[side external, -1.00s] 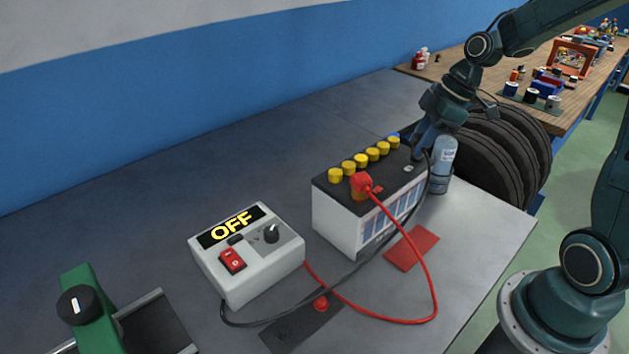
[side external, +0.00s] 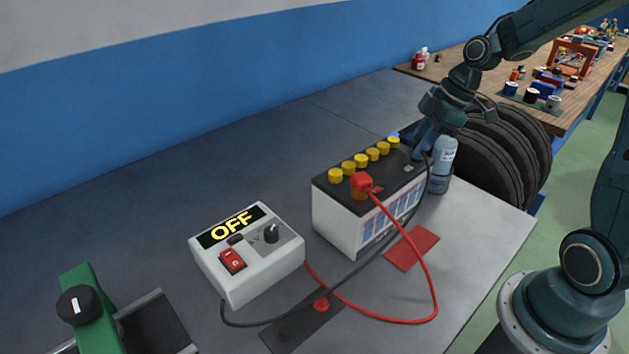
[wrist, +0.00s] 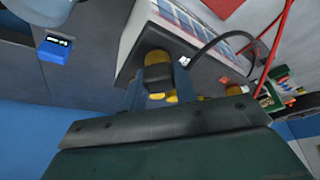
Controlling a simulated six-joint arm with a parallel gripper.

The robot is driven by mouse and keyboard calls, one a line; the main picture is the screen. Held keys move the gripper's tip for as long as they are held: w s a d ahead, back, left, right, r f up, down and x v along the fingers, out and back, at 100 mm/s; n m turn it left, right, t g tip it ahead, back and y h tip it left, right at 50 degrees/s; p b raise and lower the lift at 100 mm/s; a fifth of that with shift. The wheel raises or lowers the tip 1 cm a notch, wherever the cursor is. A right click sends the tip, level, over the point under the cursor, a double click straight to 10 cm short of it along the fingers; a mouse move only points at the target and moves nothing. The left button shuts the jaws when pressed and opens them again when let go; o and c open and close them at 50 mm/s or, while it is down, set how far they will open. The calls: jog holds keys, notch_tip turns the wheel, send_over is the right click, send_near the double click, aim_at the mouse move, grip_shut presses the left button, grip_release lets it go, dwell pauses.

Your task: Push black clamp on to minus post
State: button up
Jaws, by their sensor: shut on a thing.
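My gripper (side external: 420,152) is at the far right end of the battery (side external: 335,222), low over its top. It is shut on the black clamp (wrist: 156,60), which shows dark and yellowish between the two fingers in the wrist view. In the side view the clamp is mostly hidden by the gripper. The black cable (side external: 385,245) runs from there down the battery's front side to the charger (side external: 245,260). I cannot see the minus post, so I cannot tell whether the clamp touches it. The red clamp (side external: 361,182) sits at the battery's near end.
Yellow caps (side external: 360,160) line the battery's back edge. A pale blue bottle (side external: 444,160) stands close beside my gripper. The charger reads OFF. The red cable (side external: 434,290) loops across the front of the bench, over a red mat (side external: 412,247). Tyres (side external: 510,150) lie behind the bottle.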

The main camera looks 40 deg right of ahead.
jog(key=shift+r, duration=1.3)
dwell(0.4)
jog(key=shift+f, duration=1.35)
dwell(2.9)
jog(key=o, duration=1.3)
jog(key=shift+r, duration=0.15)
jog(key=shift+r, duration=3.4)
